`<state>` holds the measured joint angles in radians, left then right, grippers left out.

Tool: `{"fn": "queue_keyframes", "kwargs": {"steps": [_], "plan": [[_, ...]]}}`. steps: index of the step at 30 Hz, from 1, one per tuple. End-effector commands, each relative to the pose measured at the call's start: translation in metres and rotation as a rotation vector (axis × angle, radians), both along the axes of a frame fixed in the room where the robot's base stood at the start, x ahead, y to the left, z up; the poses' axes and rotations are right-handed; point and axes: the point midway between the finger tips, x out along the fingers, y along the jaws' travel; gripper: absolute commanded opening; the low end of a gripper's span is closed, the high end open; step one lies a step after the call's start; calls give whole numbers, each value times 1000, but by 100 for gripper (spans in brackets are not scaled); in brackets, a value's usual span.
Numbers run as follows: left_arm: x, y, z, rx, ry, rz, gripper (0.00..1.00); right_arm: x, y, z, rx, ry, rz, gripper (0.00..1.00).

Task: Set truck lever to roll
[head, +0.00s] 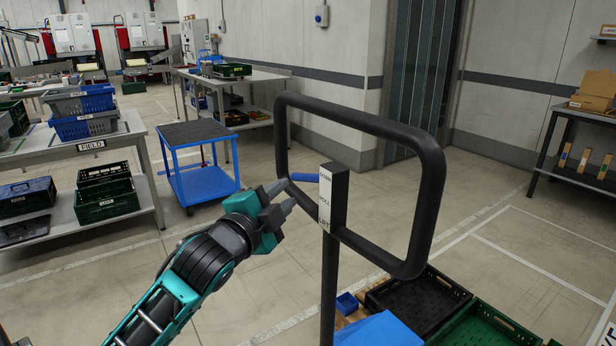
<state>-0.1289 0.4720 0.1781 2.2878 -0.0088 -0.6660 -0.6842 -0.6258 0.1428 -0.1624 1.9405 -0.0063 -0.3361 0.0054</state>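The truck's black loop handle (434,190) stands upright in the middle of the head view, on a dark post (329,280). A white label strip (325,199) on the post reads what looks like DOWN at the top, ROLL in the middle and LIFT at the bottom. The blue lever (304,177) sticks out left from the post, about level with the top word. My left gripper (290,192) is just left of and slightly below the lever's free end, its two grey fingers apart with nothing seen between them. Contact with the lever cannot be told. My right gripper is out of view.
Below the handle are a black crate (425,297), a green crate (484,328) and a small blue bin (347,303). A blue cart (207,184) and a table labelled FIELD (92,145) stand at left. Floor behind the handle is clear.

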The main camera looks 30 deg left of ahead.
Motion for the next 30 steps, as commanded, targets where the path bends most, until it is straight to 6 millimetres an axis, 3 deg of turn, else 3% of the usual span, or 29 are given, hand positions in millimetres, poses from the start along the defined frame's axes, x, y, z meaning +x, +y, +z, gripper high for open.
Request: {"fn": "queue_keyframes", "kwargs": {"steps": [9, 15, 30], "plan": [[56, 8, 0, -2, -1, 0, 29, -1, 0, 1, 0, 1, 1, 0], [82, 11, 0, -3, 0, 0, 29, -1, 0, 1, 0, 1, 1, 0], [93, 13, -1, -1, 1, 0, 26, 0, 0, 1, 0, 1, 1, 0]]}}
